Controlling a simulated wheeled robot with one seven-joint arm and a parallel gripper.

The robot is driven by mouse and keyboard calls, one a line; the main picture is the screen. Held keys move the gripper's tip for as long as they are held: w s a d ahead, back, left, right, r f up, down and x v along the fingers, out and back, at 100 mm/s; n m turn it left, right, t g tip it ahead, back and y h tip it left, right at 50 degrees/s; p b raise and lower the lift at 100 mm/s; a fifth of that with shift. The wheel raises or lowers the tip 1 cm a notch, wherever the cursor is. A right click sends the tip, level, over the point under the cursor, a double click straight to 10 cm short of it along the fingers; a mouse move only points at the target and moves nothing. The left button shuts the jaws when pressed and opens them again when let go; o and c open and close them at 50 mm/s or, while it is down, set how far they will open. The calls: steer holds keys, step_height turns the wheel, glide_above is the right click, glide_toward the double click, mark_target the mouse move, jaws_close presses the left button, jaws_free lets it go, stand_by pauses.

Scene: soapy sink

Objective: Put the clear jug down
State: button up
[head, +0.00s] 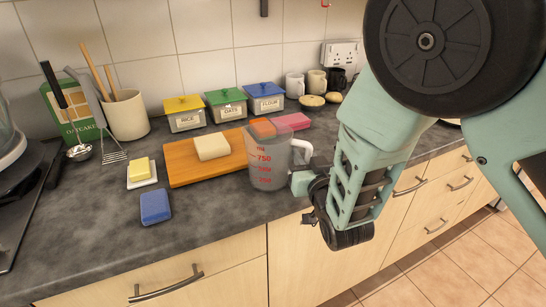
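The clear jug (268,168), see-through with red measuring marks and a pale handle on its right, is upright near the front of the dark counter, in front of the cutting board's right end. My gripper (301,180) is at the jug's right side, at the handle, and appears shut on it. The fingertips are mostly hidden by the wrist and the jug. I cannot tell whether the jug's base touches the counter or is just above it.
The wooden board (188,167) holds a cream block (212,146). A blue sponge (155,206) and a yellow block (142,170) on a white dish lie to the left. Lidded tins, mugs and a utensil crock (127,115) stand behind.

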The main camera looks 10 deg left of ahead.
jaws_close()
steer(key=shift+r, duration=0.1)
